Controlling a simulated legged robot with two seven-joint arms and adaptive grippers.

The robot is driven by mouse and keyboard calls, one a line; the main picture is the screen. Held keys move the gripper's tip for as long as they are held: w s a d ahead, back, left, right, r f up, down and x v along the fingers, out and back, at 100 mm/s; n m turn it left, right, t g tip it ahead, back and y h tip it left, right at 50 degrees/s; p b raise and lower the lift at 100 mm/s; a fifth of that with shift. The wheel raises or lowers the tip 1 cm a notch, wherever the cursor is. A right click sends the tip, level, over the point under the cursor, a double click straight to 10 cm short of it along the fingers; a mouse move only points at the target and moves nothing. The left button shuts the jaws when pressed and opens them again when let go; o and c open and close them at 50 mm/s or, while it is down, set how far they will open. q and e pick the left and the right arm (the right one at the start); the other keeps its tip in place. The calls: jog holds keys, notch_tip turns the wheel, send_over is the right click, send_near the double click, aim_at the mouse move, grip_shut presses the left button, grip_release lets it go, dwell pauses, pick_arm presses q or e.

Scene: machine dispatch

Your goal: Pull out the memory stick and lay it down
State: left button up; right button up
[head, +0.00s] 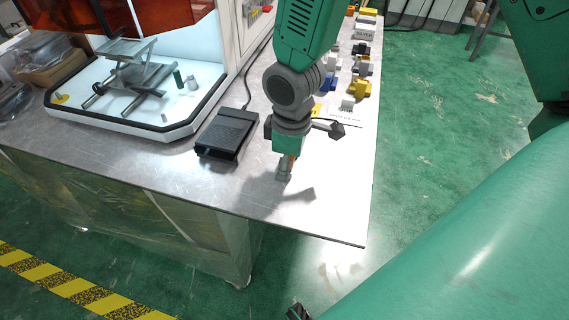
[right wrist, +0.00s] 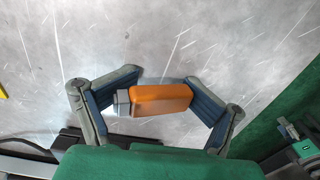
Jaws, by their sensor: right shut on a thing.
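The memory stick (right wrist: 162,98) has an orange body and a grey metal plug that points left in the right wrist view. My right gripper (right wrist: 158,96) is shut on it, with one finger at each end. The plug is clear of any socket, and bare metal tabletop shows behind the stick. In the head view my right gripper (head: 285,169) points down over the table, right of a black box (head: 228,133). A bit of orange shows between its fingers. I cannot tell the exact height above the table.
The grey metal table (head: 318,222) is bare around and in front of the gripper, up to its front and right edges. A white tray-like base with a lift stand (head: 130,70) is at left. Several small coloured parts (head: 361,88) line the right edge.

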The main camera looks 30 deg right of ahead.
jog(key=o, duration=0.9)
jog(key=shift+s+d+f, duration=0.25)
jog(key=shift+s+f, duration=0.05)
jog(key=shift+f, duration=0.1)
jog(key=o, duration=0.9)
jog(key=shift+w+d, duration=0.15)
pick_arm(q)
jog(key=shift+w+d+r, duration=0.15)
jog(key=shift+d, duration=0.35)
pick_arm(e)
jog(key=shift+o, duration=0.2)
jog(key=shift+r, duration=0.1)
pick_arm(q)
jog(key=shift+a, duration=0.3)
pick_arm(e)
jog(key=shift+a+r, duration=0.15)
jog(key=shift+a, duration=0.3)
jog(key=shift+w+r, duration=0.1)
